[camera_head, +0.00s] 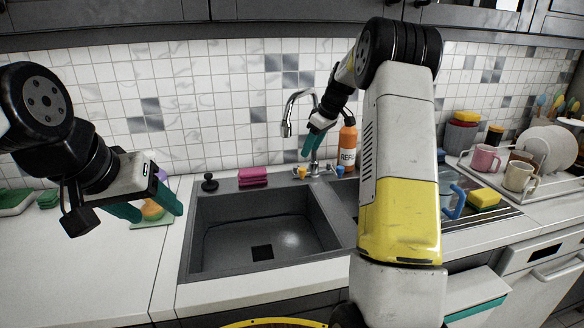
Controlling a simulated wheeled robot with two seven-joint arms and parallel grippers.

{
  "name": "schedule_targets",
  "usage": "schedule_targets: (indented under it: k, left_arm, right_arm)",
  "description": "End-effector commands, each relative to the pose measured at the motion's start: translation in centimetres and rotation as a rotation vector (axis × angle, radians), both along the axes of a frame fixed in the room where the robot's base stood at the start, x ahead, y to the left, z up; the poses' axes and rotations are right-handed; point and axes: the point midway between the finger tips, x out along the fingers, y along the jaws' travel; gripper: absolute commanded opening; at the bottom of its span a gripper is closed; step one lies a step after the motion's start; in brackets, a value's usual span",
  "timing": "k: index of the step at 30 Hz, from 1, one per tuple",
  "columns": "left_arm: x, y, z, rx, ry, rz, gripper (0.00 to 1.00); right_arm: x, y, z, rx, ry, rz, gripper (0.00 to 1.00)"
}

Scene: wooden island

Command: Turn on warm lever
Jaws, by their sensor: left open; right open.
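The chrome faucet (287,128) rises behind the sink, its spout curving to the left. My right gripper (312,146), with teal fingers, reaches in front of the faucet column, above the levers, and points down. It is open with nothing in it; whether it touches the faucet is unclear. My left gripper (152,208) is open and empty over the left counter, far from the faucet.
The empty grey sink (190,235) lies in front of the faucet. A pink sponge (253,177) and black stopper (209,183) sit on its back rim. An orange bottle (347,148) stands right of the faucet, beside my arm. A dish rack (545,178) with mugs and plates is at right.

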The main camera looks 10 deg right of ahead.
Motion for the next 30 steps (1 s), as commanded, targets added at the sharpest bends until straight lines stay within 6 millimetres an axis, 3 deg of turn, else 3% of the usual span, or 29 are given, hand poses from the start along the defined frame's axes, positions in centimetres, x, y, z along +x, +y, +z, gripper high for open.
schedule_targets:
  k: [1,6,18,24,30]
  left_arm:
    - [0.0,0.0,0.0,0.000,0.000,0.000,0.59]
    - [0.0,0.0,0.0,0.000,0.000,0.000,0.59]
    - [0.0,0.0,0.0,0.000,0.000,0.000,0.59]
    - [0.0,0.0,0.0,0.000,0.000,0.000,0.59]
    - [0.0,0.0,0.0,0.000,0.000,0.000,0.59]
  right_arm:
    - [0.7,-0.4,-1.1,-0.002,0.002,0.015,0.48]
    - [1.8,-0.7,-2.6,-0.005,-0.001,0.046,0.48]
    - [3.2,1.0,-8.0,-0.005,0.002,0.047,0.48]
    - [3.7,1.4,-9.4,-0.006,0.000,0.046,0.48]
    - [3.7,1.4,-9.5,-0.006,-0.001,0.046,0.48]
